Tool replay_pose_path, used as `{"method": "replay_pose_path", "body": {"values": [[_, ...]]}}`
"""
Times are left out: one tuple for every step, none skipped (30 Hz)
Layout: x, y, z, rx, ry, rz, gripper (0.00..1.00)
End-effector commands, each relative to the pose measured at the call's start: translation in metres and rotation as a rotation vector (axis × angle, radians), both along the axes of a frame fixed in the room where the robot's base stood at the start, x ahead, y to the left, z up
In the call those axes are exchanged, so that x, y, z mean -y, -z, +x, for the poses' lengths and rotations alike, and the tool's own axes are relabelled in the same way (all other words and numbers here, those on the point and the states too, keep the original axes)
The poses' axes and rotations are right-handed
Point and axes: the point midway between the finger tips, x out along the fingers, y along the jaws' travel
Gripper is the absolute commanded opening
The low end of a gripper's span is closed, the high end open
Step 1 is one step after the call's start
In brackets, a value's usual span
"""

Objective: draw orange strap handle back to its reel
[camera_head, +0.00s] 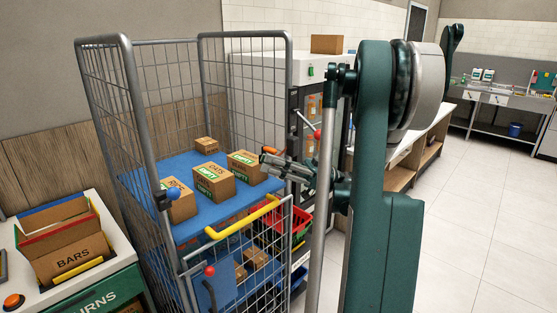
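A small orange piece (270,151), which may be the strap handle, shows just above and behind my gripper's tip, at the right side of the wire cage trolley (132,95). My gripper (266,164) points left at the trolley's right edge, above the blue shelf. The orange piece and my gripper overlap in the picture; I cannot tell whether they touch. The fingers are too small to show whether they are open or shut. No strap can be made out, and I cannot identify the reel.
Oats boxes (213,183) stand on the blue shelf (160,166). A yellow bar (243,218) crosses the trolley front, above a red-knobbed latch (209,270). A red crate (268,237) sits behind. A counter with a Bars box (72,259) stands left. Floor at right is clear.

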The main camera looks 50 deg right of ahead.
Motion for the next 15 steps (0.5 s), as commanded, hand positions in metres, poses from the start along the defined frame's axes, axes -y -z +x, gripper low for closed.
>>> {"method": "replay_pose_path", "body": {"values": [[-0.009, 0.0, 0.0, 0.0, -0.002, 0.0, 0.13], [-0.013, 0.0, -0.001, 0.0, -0.002, 0.0, 0.13], [-0.019, 0.0, -0.001, 0.0, -0.002, 0.0, 0.13], [-0.023, 0.0, -0.001, 0.0, -0.002, 0.0, 0.13], [-0.027, 0.0, -0.001, 0.0, -0.001, 0.0, 0.13], [-0.032, 0.0, -0.001, 0.0, -0.001, 0.0, 0.13], [-0.037, 0.0, 0.0, 0.0, -0.001, 0.0, 0.13], [-0.041, 0.0, 0.0, -0.001, -0.002, 0.001, 0.13], [-0.047, 0.0, 0.0, -0.001, -0.003, 0.001, 0.13], [-0.051, 0.0, 0.0, -0.001, -0.003, 0.001, 0.13], [-0.055, 0.0, -0.001, -0.001, -0.002, -0.001, 0.13], [-0.061, 0.0, -0.001, -0.001, -0.002, -0.001, 0.13], [-0.065, 0.0, -0.001, -0.001, -0.002, -0.001, 0.13], [-0.069, 0.0, -0.001, -0.001, -0.002, -0.001, 0.13], [-0.075, 0.0, 0.0, -0.001, -0.001, -0.001, 0.13]]}}
